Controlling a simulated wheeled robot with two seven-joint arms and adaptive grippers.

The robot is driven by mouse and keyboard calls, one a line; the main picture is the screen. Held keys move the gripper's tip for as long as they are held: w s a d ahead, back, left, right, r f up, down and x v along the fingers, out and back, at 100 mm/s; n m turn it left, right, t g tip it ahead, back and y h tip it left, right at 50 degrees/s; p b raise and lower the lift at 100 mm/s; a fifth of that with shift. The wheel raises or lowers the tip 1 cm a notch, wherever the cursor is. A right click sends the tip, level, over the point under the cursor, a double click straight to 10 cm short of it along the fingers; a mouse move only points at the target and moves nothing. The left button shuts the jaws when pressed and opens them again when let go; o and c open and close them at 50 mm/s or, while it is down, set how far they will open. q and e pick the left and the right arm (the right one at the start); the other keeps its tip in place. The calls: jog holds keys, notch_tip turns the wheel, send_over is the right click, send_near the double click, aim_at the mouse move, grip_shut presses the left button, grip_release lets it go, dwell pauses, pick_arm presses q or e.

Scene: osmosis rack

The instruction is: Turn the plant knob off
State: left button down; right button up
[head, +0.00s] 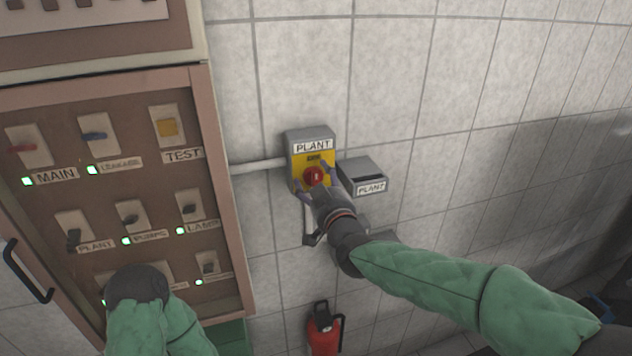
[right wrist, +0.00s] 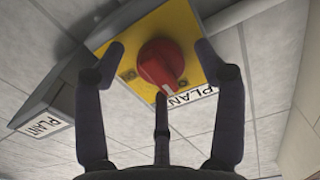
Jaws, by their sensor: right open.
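The plant knob (head: 313,175) is a red rotary knob on a yellow plate, on a grey wall box (head: 310,134) labelled PLANT. In the right wrist view the red knob (right wrist: 161,65) fills the space ahead of the fingers, its raised grip bar slanted. My right gripper (head: 314,182) is open in front of the box, with its fingers spread to either side of the knob. In the right wrist view the right gripper (right wrist: 160,52) shows a gap between each finger and the knob. My left arm shows at the lower left, but its fingers are not visible.
A second grey box (head: 362,172) labelled PLANT sits right of the knob box. A breaker panel (head: 215,190) with several switches and green lights stands at left. A pipe (head: 257,166) joins the knob box from the left. A red extinguisher (head: 323,332) is below.

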jog(key=v, duration=1.1)
jog(key=shift+s, duration=0.25)
